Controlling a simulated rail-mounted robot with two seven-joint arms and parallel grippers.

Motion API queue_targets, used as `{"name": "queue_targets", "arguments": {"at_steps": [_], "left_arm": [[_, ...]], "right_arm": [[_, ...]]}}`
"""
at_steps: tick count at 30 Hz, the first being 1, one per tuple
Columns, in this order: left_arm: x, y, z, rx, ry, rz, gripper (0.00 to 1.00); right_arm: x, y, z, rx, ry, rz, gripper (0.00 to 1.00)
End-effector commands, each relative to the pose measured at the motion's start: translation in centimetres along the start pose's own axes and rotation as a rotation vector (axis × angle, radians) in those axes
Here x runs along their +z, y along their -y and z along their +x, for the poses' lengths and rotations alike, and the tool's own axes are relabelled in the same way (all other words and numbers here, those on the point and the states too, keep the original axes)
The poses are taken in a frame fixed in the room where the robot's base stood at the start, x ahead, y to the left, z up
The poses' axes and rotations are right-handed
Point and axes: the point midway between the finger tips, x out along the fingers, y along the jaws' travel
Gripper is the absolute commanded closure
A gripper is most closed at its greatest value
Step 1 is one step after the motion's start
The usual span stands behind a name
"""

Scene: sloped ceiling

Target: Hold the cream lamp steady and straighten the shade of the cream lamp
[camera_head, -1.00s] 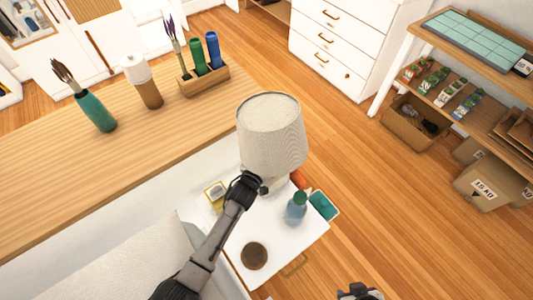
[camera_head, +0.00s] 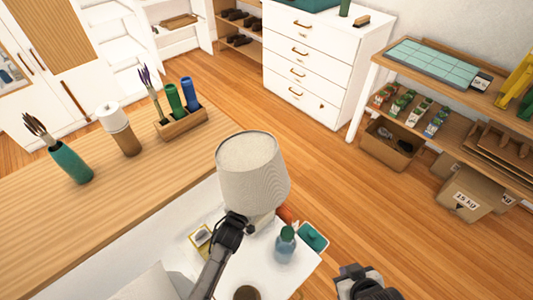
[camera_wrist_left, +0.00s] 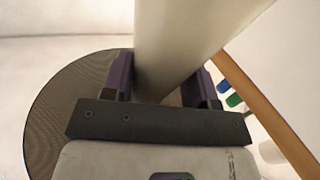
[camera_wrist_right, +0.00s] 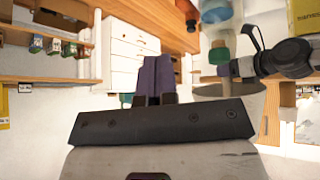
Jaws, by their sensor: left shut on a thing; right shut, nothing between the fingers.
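The cream lamp's shade (camera_head: 253,175) stands over the white bedside top in the head view, leaning slightly. My left gripper (camera_head: 236,220) is just below the shade. In the left wrist view, its fingers (camera_wrist_left: 165,85) are shut around the lamp's cream body (camera_wrist_left: 180,40); the shade (camera_wrist_left: 60,110) shows behind, offset to the left. The lamp's foot is hidden in the head view. My right gripper (camera_head: 352,272) is at the bottom, right of the lamp and apart from it. Its fingers (camera_wrist_right: 155,78) are shut together and empty in the right wrist view.
A blue bottle (camera_head: 285,246) and a teal-topped box (camera_head: 312,237) stand on the white top (camera_head: 262,270), close right of the lamp. A yellow-edged box (camera_head: 200,238) lies to its left. A wooden surface (camera_head: 60,220) holds brushes and tubes.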

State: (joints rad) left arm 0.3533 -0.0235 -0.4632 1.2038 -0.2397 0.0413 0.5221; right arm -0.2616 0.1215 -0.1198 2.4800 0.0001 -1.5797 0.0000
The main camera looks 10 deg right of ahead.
Motion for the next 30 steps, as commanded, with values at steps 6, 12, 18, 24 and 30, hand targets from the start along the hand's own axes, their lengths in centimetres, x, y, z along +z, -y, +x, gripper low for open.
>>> {"name": "queue_targets", "arguments": {"at_steps": [6,12,18,24,30], "left_arm": [[0.0,0.0,0.0,0.000,0.000,-0.005,1.00],[0.0,0.0,0.0,0.000,0.000,-0.006,1.00],[0.0,0.0,0.0,0.000,0.000,-0.007,1.00],[0.0,0.0,0.0,0.000,0.000,-0.007,1.00],[0.0,0.0,0.0,0.000,0.000,-0.008,1.00]], "right_arm": [[-11.1,-0.9,-2.8,0.028,-0.254,-0.027,1.00],[-19.9,-0.5,-6.9,0.041,-0.462,-0.076,1.00],[-27.7,0.6,-11.1,0.057,-0.625,-0.145,1.00],[-34.7,2.7,-15.5,0.065,-0.748,-0.240,1.00],[-40.9,5.8,-19.8,0.062,-0.822,-0.367,1.00]]}}
